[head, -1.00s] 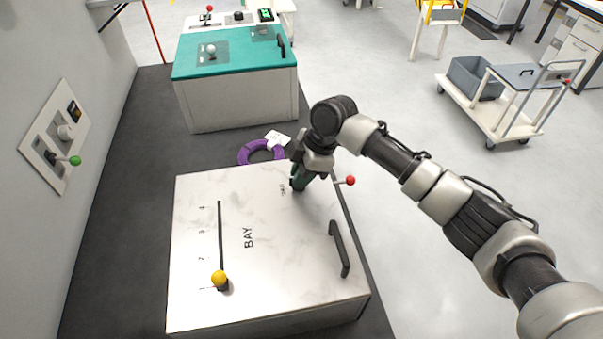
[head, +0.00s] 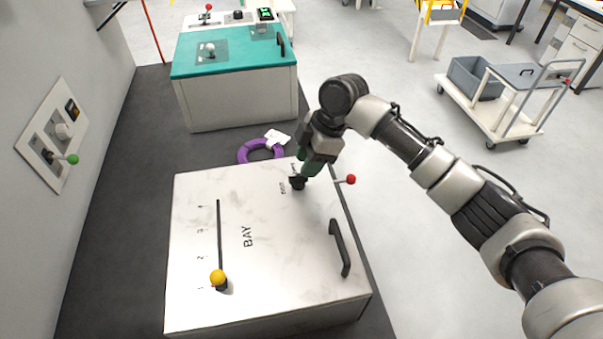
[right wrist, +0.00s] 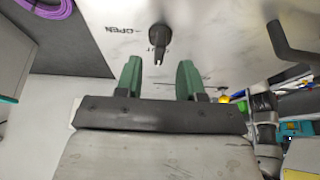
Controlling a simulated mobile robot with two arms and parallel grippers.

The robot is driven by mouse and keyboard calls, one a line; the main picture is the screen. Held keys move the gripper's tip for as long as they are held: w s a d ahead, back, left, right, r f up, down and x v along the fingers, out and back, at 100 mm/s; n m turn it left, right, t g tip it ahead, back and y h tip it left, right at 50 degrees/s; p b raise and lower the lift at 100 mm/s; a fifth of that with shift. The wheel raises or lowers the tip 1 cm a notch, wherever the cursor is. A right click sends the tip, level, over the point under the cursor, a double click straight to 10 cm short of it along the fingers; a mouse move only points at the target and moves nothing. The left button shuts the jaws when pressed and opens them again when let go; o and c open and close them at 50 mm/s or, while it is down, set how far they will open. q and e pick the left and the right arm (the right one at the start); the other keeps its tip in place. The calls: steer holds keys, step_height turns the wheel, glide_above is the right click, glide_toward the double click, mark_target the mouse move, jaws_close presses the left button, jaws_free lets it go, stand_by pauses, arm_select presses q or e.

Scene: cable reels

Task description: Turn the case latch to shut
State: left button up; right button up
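The case latch is a small dark knob (head: 297,184) on the marbled white lid of the case (head: 200,240), near its far right corner. In the right wrist view the latch (right wrist: 158,37) has its narrow end over the SHUT lettering, and the OPEN lettering lies to its left. My right gripper (head: 308,168) is just above and beyond the latch. My left gripper is not in view.
The lid also bears a black handle (head: 339,248) and a yellow-knobbed slider (head: 218,278). A red-tipped lever (head: 350,179) sticks out at the right side. A purple coil (head: 258,152) lies behind the case. A teal-topped cabinet (head: 235,60) stands farther back.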

steer(key=b+v, duration=0.1)
steer(key=v, duration=0.5)
steer(key=shift+d, duration=0.15)
